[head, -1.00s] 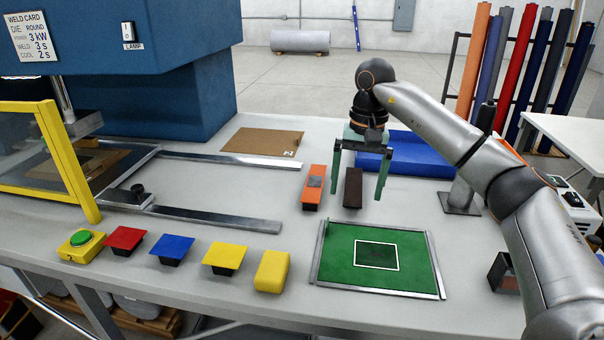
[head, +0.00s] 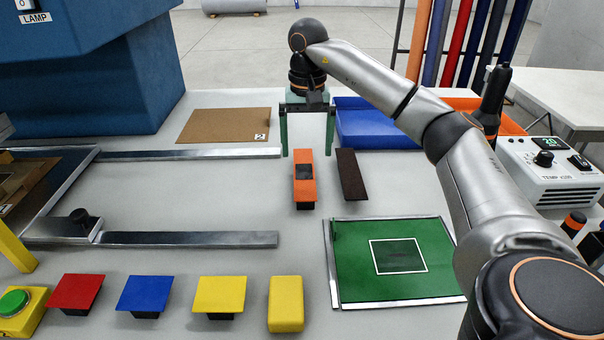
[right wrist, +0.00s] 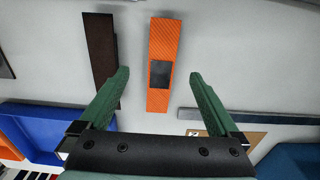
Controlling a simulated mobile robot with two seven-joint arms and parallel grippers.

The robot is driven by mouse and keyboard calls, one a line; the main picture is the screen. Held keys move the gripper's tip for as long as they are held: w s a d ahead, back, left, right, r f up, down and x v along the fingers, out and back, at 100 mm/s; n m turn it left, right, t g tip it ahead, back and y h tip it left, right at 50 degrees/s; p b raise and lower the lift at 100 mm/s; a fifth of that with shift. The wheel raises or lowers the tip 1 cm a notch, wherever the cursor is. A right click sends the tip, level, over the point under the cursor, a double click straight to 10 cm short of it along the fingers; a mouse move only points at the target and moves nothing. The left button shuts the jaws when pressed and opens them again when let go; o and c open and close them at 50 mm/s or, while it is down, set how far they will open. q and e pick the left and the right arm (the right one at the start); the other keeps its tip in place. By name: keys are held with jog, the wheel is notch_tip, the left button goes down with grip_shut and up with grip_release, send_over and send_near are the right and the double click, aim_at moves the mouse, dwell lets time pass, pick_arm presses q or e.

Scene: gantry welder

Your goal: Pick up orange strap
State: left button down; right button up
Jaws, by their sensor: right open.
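The orange strap (head: 304,192), with a dark grey patch in its middle, lies on the grey table. A dark brown strap (head: 351,174) lies just to its right. My right gripper (head: 307,155) is open and empty, fingers pointing down, at the far end of the orange strap. In the right wrist view the orange strap (right wrist: 164,40) lies between the lines of the two spread green fingers (right wrist: 160,73), not touching either. The brown strap (right wrist: 101,50) there sits beside the left finger. My left gripper is not in view.
A blue tray (head: 375,128) stands behind the brown strap. A green mat (head: 350,275) with metal edges lies in front right. Metal rails (head: 190,239) lie to the left. Coloured blocks, including a yellow one (head: 286,304), line the front. A cardboard sheet (head: 225,126) lies at the back.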

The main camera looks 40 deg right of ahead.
aim_at(305, 182)
notch_tip(305, 182, down, 8)
jog(key=shift+w+a+r, duration=0.1)
jog(key=shift+a+r, duration=0.05)
jog(key=shift+r, duration=0.05)
jog(key=shift+c, duration=0.2)
jog(key=c, duration=1.3)
jog(key=shift+c, duration=0.5)
jog(key=shift+r, duration=0.15)
